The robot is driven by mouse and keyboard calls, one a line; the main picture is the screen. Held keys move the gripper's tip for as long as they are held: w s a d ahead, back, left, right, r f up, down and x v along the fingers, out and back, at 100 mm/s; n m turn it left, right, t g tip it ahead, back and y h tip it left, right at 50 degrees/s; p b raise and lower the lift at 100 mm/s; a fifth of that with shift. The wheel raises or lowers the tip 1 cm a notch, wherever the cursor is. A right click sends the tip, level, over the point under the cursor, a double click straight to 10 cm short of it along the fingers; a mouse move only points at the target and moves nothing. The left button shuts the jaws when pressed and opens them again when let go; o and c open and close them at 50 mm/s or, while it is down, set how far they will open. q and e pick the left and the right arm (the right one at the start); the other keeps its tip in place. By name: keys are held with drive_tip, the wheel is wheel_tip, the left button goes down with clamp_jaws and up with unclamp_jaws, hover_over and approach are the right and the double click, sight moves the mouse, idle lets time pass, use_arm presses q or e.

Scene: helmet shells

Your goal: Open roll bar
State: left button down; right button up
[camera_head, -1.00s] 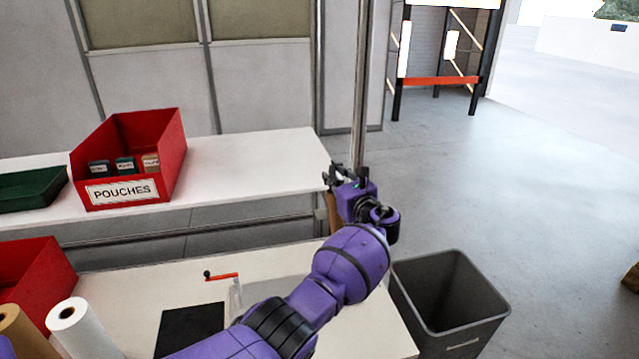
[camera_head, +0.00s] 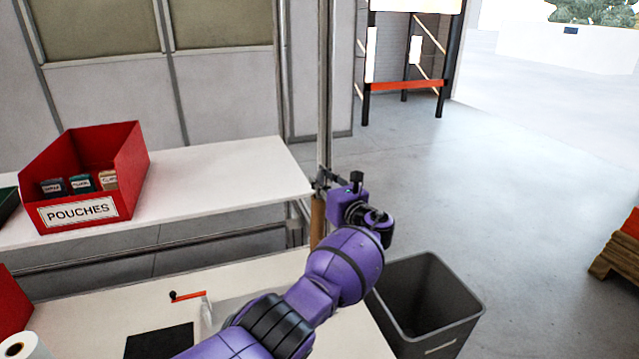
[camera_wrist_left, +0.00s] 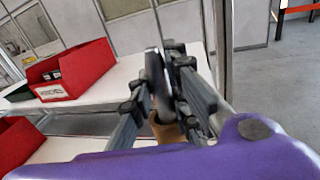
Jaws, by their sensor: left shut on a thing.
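My left gripper (camera_head: 322,184) is at the right end of the white shelf, beside an upright metal post (camera_head: 325,90). In the left wrist view, the fingers of my left gripper (camera_wrist_left: 165,90) are closed around a dark grey bar (camera_wrist_left: 157,75). This is probably the roll bar, but its full shape is hidden by the fingers. A brown cylindrical piece (camera_head: 318,218) hangs just below the gripper; it also shows in the left wrist view (camera_wrist_left: 167,132). Whether it joins the bar is unclear. My right gripper is out of view.
A red POUCHES bin (camera_head: 85,180) stands on the white shelf (camera_head: 220,185). Below is a worktable (camera_head: 120,300) with a black mat (camera_head: 160,342), a red-handled crank (camera_head: 188,296) and a white roll (camera_head: 22,346). A grey waste bin (camera_head: 425,300) stands right of my arm. Open floor lies beyond.

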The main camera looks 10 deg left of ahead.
use_arm(q)
drive_tip(key=shift+s+f, duration=0.1)
drive_tip(key=shift+f, duration=0.3)
drive_tip(key=c, duration=1.9)
unclamp_jaws()
drive_tip(key=shift+d, duration=0.1)
drive_tip(key=shift+o, duration=1.3)
drive_tip(key=shift+r, duration=0.15)
drive_tip(key=v, duration=1.2)
drive_tip(key=shift+r, duration=0.25)
